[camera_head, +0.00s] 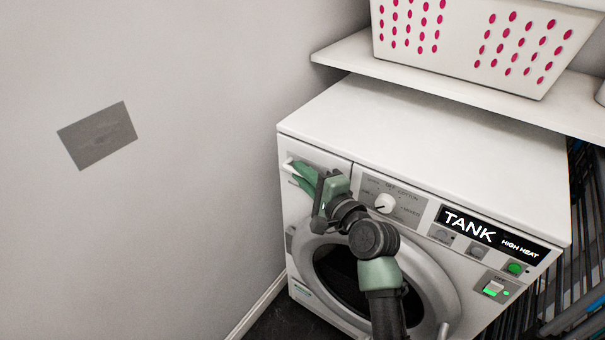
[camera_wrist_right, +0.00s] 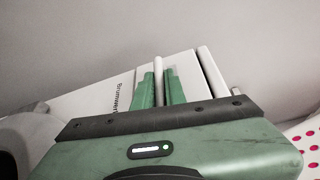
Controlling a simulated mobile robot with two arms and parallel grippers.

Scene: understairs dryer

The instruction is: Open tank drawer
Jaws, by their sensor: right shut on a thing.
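The white dryer (camera_head: 420,140) stands against the wall, and its tank drawer (camera_head: 335,164) is at the upper left of its front. The drawer front looks about flush with the dryer front in the head view. Its white bar handle (camera_head: 288,164) sticks out at the left. My right gripper (camera_head: 299,174) is shut on this handle. In the right wrist view the green fingers sit on both sides of the white handle bar (camera_wrist_right: 158,72). My arm and gripper hide part of the drawer front. My left gripper is not in view.
The dryer's display (camera_head: 490,233) reads "TANK" and "HIGH HEAT". A dial (camera_head: 384,203) sits right of the drawer, and the round door (camera_head: 430,275) is below. A shelf (camera_head: 350,50) with a white, pink-dotted basket (camera_head: 460,50) hangs above. A grey wall (camera_head: 180,220) is on the left.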

